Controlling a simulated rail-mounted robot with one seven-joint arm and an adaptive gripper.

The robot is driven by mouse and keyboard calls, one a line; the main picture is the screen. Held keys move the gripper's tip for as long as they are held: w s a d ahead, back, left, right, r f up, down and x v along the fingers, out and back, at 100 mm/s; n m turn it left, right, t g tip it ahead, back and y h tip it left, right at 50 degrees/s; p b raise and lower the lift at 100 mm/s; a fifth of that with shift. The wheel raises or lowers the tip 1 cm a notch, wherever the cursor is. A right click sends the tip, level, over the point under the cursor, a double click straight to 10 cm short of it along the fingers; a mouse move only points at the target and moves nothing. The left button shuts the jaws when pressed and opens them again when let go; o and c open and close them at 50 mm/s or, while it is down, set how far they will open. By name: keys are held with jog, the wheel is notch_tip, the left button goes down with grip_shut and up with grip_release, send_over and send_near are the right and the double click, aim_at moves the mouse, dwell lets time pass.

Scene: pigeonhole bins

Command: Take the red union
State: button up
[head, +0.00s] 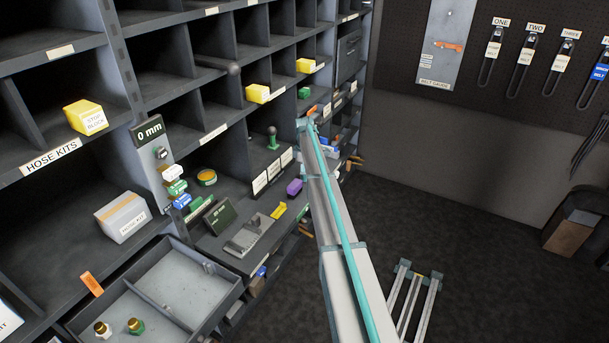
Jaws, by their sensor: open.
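I cannot pick out a red union with certainty in the head view. Two small fittings stand in the open grey drawer (195,297) at the bottom left. One is a brass-topped fitting (102,329) whose body colour I cannot make out, because it is small and near the picture's edge. The other is a green fitting (136,326) with a brass top, just to its right. My gripper does not show in this view, so its place relative to the fittings cannot be told.
Dark pigeonhole shelves fill the left, with yellow blocks (86,117) and a hose kit box (123,217). A long grey beam crosses the middle. Open floor (480,240) lies right.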

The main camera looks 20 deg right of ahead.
grip_shut()
jog(key=shift+r, duration=0.2)
